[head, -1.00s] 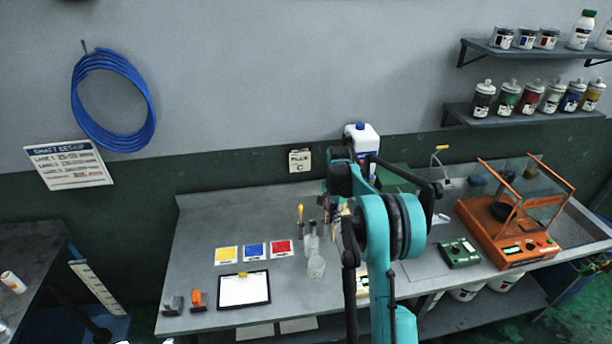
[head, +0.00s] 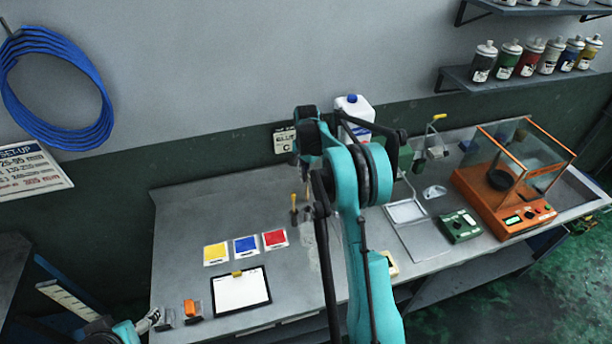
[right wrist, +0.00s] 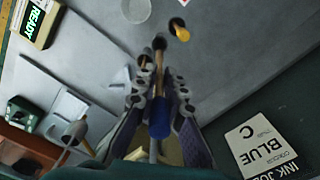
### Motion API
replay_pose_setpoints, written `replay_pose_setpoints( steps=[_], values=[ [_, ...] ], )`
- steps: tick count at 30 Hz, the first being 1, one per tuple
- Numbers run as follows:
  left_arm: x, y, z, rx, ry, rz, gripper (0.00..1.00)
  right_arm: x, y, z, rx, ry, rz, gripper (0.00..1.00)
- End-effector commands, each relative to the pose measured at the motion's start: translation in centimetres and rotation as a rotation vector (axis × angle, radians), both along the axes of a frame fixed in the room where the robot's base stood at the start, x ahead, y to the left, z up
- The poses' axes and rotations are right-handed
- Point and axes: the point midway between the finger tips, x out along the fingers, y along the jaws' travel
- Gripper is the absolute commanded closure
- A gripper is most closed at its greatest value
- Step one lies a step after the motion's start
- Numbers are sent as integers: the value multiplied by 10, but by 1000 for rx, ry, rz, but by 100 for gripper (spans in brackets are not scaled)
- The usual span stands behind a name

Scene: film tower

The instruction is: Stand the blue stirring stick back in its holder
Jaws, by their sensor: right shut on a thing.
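The blue stirring stick, with its blue handle (right wrist: 160,118) and thin tan shaft, is between the fingers of my right gripper (right wrist: 156,98), which is shut on it. The shaft points away from the camera, and its far end overlaps a small dark holder (right wrist: 158,43). I cannot tell whether the tip is inside or above it. Beside it stands a yellow-handled stick (right wrist: 180,31), also in the head view (head: 294,201). In the head view my arm hides much of the right gripper. My left gripper (head: 149,321) shows at the lower left; its jaws are unclear.
Clear glassware (right wrist: 136,10) stands near the holders. Colour cards (head: 245,245) and a clipboard (head: 241,293) lie left of the arm. A white jug (head: 354,112) stands behind it. An orange glass-sided balance (head: 505,200) is on the right. The bench's back left is clear.

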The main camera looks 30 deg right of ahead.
Motion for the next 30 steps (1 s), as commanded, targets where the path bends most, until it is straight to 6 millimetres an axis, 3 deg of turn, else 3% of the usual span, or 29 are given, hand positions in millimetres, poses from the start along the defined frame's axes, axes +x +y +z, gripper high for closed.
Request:
replay_pose_setpoints(
  steps=[30],
  values=[
    [0,0,-50,0,0,0,27,0,0,-78,0,0,0,100]
  ],
)
